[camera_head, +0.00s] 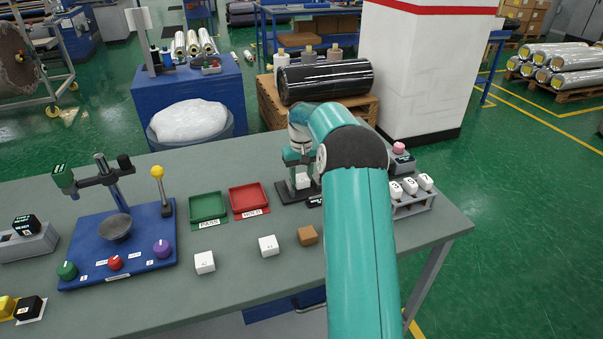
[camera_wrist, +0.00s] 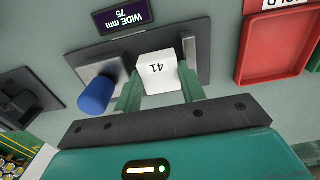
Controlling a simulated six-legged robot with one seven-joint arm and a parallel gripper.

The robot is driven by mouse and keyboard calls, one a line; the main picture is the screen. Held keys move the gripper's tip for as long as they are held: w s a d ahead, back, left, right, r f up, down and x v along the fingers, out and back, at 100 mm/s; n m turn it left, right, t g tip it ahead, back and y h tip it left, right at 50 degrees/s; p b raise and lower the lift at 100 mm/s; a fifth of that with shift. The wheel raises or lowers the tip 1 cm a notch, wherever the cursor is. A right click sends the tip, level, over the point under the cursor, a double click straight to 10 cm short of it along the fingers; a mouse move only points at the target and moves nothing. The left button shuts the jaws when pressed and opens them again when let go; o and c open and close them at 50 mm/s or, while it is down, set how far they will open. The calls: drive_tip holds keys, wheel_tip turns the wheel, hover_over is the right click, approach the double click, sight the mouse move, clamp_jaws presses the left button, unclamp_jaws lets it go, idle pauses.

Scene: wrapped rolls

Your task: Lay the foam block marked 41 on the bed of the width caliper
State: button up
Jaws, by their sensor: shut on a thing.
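The white foam block marked 41 (camera_wrist: 157,68) is between the two green fingers of my gripper (camera_wrist: 160,82), which is shut on it. The block is over the dark bed of the width caliper (camera_wrist: 205,40), between a grey jaw with a blue knob (camera_wrist: 96,95) and a thin upright plate (camera_wrist: 190,52). I cannot tell whether it touches the bed. The caliper's display (camera_wrist: 123,14) reads WIDE mm 75. In the head view, my gripper (camera_head: 302,172) is at the caliper (camera_head: 285,194), with the block (camera_head: 303,182) low between its fingers; my arm hides the caliper's right part.
A red tray (camera_head: 249,198) and a green tray (camera_head: 208,206) lie left of the caliper. Two white blocks (camera_head: 204,262) (camera_head: 268,246) and a brown block (camera_head: 308,236) stand in front. A rack of white blocks (camera_head: 411,203) is right. A blue stand (camera_head: 120,245) is left.

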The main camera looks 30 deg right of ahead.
drive_tip(key=shift+f, duration=0.2)
drive_tip(key=o, duration=1)
drive_tip(key=shift+o, duration=0.2)
drive_tip(key=shift+r, duration=0.1)
